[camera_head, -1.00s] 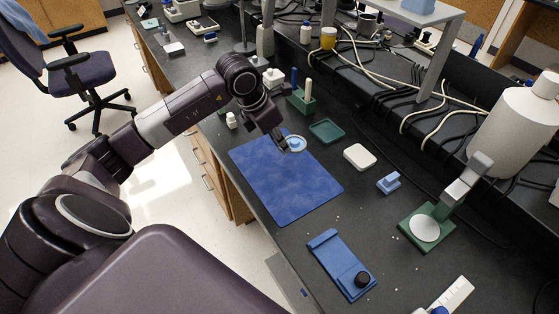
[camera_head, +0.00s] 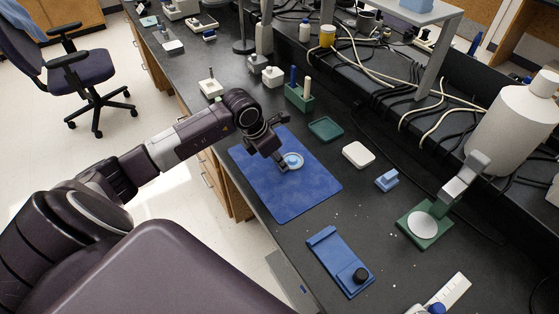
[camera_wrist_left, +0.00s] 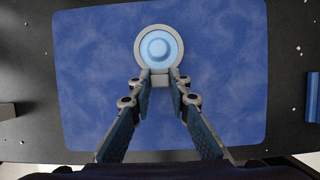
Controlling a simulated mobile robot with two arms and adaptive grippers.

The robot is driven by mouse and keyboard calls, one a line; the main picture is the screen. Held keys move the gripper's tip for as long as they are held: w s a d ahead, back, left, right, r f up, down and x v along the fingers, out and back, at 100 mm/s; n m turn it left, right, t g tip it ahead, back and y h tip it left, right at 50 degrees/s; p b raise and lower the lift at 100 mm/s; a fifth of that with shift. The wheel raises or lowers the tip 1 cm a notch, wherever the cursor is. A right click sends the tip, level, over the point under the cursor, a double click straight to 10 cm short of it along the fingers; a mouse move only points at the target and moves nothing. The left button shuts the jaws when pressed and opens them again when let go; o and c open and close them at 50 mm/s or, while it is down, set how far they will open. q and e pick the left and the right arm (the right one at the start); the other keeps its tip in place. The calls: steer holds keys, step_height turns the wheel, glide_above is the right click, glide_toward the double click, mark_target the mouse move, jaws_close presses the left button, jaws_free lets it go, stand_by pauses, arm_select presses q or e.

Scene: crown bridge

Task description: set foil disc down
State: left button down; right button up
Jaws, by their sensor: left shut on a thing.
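The foil disc (camera_head: 294,160) is a round piece with a pale grey rim and a light blue raised centre. My left gripper (camera_head: 284,166) is shut on its near edge, over the upper right part of the blue mat (camera_head: 295,198). In the left wrist view, the fingertips (camera_wrist_left: 160,80) close on the rim of the disc (camera_wrist_left: 159,47), and the mat (camera_wrist_left: 95,75) lies below it. I cannot tell whether the disc touches the mat. My right gripper is not in view.
A green tray (camera_head: 326,129), a white block (camera_head: 358,154) and a small blue block (camera_head: 387,180) stand right of the mat. A green rack (camera_head: 300,98) with pegs is behind. A green-based stand (camera_head: 424,226) and a blue board (camera_head: 338,258) are nearer. Most of the mat is clear.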

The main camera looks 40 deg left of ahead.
arm_select(q)
steer(key=c, duration=1.8)
jaws_free()
steer(key=shift+r, duration=0.3)
steer(key=b+v, duration=0.1)
steer(key=v, duration=1)
steer(key=shift+s+r, duration=0.25)
